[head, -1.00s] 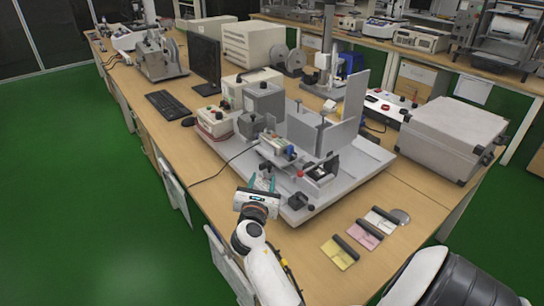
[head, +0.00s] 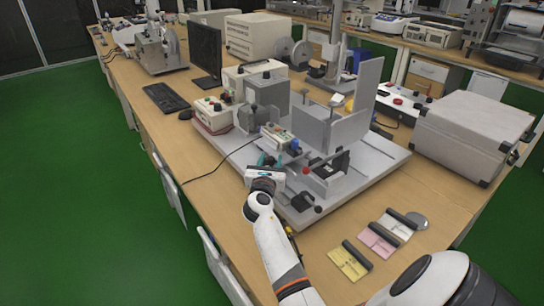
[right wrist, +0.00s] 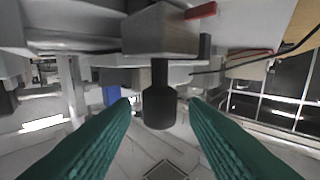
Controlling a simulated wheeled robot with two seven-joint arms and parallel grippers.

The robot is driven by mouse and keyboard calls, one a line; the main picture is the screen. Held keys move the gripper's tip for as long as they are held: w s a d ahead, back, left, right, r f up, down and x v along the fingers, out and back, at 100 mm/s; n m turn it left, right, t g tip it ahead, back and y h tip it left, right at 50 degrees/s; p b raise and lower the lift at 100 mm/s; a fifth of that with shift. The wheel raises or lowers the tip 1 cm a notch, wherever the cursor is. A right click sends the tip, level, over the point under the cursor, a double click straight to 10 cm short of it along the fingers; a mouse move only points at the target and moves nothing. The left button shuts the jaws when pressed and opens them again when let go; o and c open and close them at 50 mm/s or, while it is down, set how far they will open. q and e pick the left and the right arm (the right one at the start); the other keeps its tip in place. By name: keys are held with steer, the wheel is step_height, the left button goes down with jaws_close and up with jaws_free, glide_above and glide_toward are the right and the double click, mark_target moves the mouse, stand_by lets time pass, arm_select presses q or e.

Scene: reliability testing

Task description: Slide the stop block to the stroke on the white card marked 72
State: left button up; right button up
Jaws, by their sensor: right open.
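My right gripper (head: 266,160) has teal fingers and is at the near left edge of the grey machine plate (head: 375,165). In the right wrist view its fingers (right wrist: 160,108) are apart, with a black knob (right wrist: 159,106) between their tips. In the head view I cannot tell this block from the parts around the gripper. The white card (head: 393,228) lies on the bench at the right; its marks are too small to read. My left gripper is not in view.
A pink card (head: 377,243) and a yellow card (head: 347,265) lie beside the white one, with dark bars at their edges. A round grey disc (head: 418,220) is near. Upright plates (head: 340,130) stand on the machine. A grey case (head: 470,135) is at right.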

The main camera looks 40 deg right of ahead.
mark_target(271, 161)
steer(key=shift+x, duration=1.55)
steer(key=shift+c, duration=0.2)
jaws_close()
